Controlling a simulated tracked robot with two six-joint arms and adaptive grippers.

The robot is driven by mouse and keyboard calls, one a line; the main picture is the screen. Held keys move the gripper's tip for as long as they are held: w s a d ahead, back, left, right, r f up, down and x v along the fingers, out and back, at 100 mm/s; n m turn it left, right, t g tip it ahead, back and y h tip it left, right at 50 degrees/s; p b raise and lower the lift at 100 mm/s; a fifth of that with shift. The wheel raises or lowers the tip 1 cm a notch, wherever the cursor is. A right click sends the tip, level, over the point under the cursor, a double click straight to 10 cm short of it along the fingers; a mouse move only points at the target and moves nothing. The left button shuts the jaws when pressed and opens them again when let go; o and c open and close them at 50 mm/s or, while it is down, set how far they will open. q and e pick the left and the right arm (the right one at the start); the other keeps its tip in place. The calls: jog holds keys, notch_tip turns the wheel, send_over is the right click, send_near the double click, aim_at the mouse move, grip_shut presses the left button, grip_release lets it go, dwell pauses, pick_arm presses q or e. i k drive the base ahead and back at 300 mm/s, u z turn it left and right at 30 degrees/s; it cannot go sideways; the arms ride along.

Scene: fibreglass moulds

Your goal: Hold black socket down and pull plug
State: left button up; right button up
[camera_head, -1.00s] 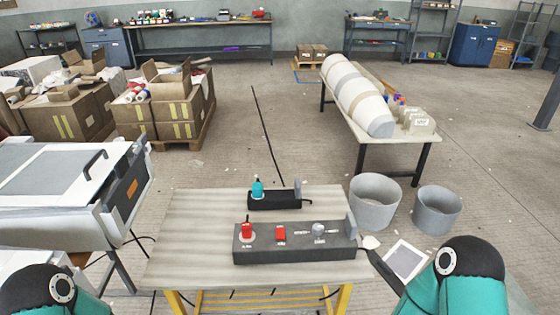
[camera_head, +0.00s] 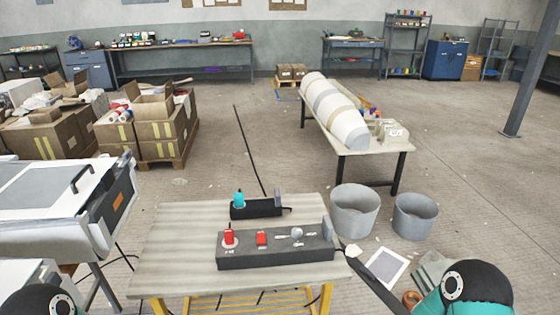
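A long dark grey box (camera_head: 275,256) with several fittings on top lies on the light table (camera_head: 180,245). It carries a red plug-like part (camera_head: 229,236) at its left, a red block (camera_head: 262,238) in its middle and a light grey knob (camera_head: 297,233) at its right. Behind it stands a smaller black socket block (camera_head: 257,209) with a teal plug (camera_head: 239,198) upright at its left end. A small grey plate stands up at the right end of each. Only teal and black parts of my arms show at the bottom corners; neither gripper is in view.
A white and grey machine (camera_head: 60,205) stands close to the table's left. Two grey bins (camera_head: 415,217) stand on the floor to the right. A dark cable runs off the table's right edge. The left part of the tabletop is bare.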

aim_at(239, 198)
jog(key=i, duration=0.85)
jog(key=u, duration=0.05)
